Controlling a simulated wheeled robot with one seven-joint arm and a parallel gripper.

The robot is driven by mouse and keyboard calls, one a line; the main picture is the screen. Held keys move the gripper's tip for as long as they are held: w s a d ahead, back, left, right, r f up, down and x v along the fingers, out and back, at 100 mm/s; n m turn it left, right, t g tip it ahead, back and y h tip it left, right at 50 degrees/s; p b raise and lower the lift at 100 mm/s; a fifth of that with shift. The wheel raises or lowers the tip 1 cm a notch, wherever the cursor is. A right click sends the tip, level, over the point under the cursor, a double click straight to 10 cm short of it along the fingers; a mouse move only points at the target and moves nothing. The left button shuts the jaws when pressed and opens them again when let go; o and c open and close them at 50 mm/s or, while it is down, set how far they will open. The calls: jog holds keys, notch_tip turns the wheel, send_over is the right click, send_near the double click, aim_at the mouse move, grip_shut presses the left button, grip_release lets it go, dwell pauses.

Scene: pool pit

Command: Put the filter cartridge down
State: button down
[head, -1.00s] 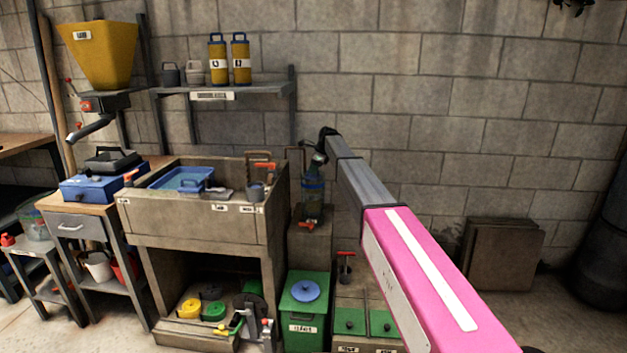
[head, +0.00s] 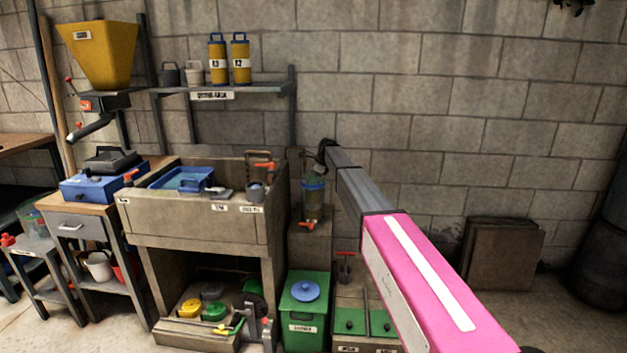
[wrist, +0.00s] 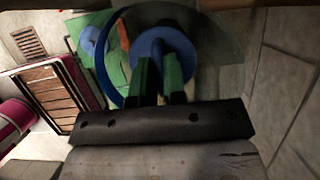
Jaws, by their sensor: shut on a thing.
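My gripper (wrist: 158,66) points down and its two green fingers are close together over a round blue piece (wrist: 163,42). I take this piece to be the top of the filter cartridge, and the fingers are shut on it. Around it shows the curved rim of a clear cylinder (wrist: 104,72). In the head view a clear cylinder with a blue band (head: 313,186) stands on a block right of the sink, under my gripper (head: 318,168). The cartridge's lower end is hidden, so I cannot tell whether it touches the bottom.
A stone sink (head: 185,225) with a blue tray (head: 168,178) stands left of the cylinder. A green bin (head: 304,318) with a blue lid is below. A shelf (head: 222,90) holds two yellow canisters (head: 218,62). A brown panel (head: 503,255) leans against the wall at right.

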jog(key=shift+s+f, duration=0.1)
jog(key=shift+f, duration=0.25)
jog(key=c, duration=1.2)
grip_release()
jog(key=shift+f, duration=0.2)
jog(key=shift+r, duration=0.4)
jog(key=v, duration=1.3)
jog(key=s+d+f+n+h, duration=0.1)
jog(key=s+d+f+n, duration=0.3)
jog(key=s+d+f, duration=0.55)
jog(key=s+d+f+n+h, duration=0.1)
jog(key=s+d+f+n, duration=0.4)
jog(key=s+f, duration=0.95)
jog(key=s+d+f+n+h, duration=0.1)
jog(key=s+d+n, duration=0.2)
jog(key=s, duration=0.6)
jog(key=s+d+f+n, duration=0.1)
jog(key=s+d+n, duration=0.2)
jog(key=s, duration=0.7)
jog(key=s+d+f+n+h, duration=0.1)
jog(key=s+d+f+n, duration=0.1)
jog(key=s, duration=0.8)
jog(key=shift+d+n+h, duration=0.3)
jog(key=shift+d+n, duration=0.25)
jog(key=shift+n, duration=0.15)
